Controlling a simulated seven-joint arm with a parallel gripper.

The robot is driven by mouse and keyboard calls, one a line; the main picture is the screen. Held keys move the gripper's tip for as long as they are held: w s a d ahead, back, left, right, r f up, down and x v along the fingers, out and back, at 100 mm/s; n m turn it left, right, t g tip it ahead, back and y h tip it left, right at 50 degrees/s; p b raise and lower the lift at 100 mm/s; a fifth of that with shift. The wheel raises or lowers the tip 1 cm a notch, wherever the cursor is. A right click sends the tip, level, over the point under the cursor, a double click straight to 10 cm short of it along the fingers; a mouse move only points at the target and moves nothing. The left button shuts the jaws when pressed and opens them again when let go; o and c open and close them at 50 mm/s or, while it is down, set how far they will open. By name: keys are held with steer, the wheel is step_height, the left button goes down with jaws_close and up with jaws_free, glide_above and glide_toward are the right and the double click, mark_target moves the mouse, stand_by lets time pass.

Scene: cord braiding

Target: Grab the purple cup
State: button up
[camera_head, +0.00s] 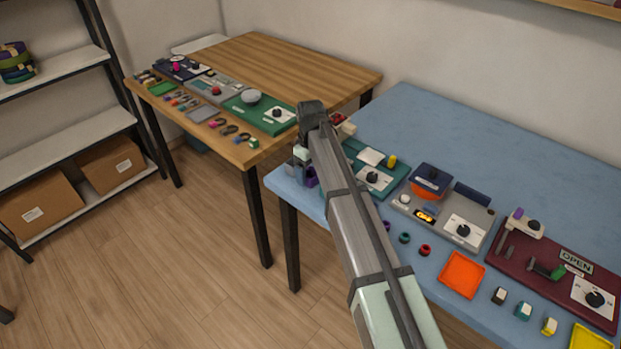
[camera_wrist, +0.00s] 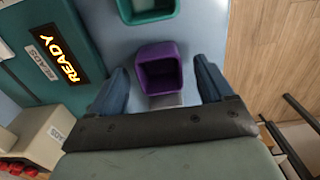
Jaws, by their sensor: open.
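In the wrist view the purple cup (camera_wrist: 158,68) is a squarish open cup on the blue table. My gripper (camera_wrist: 162,85) is open, with one blue-grey finger on each side of the cup and visible gaps between fingers and cup. In the head view a small part of the purple cup (camera_head: 311,177) shows at the table's left edge, beside my arm. My arm hides most of that area, and the fingertips are hard to make out there.
A green cup (camera_wrist: 147,8) stands just beyond the purple one. A teal device with a lit READY display (camera_wrist: 62,62) lies to the left. The blue table's edge (camera_wrist: 226,50) is close on the right, with wooden floor beyond. A wooden table (camera_head: 290,62) stands at the left.

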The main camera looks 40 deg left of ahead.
steer(key=shift+f, duration=0.65)
steer(key=c, duration=1)
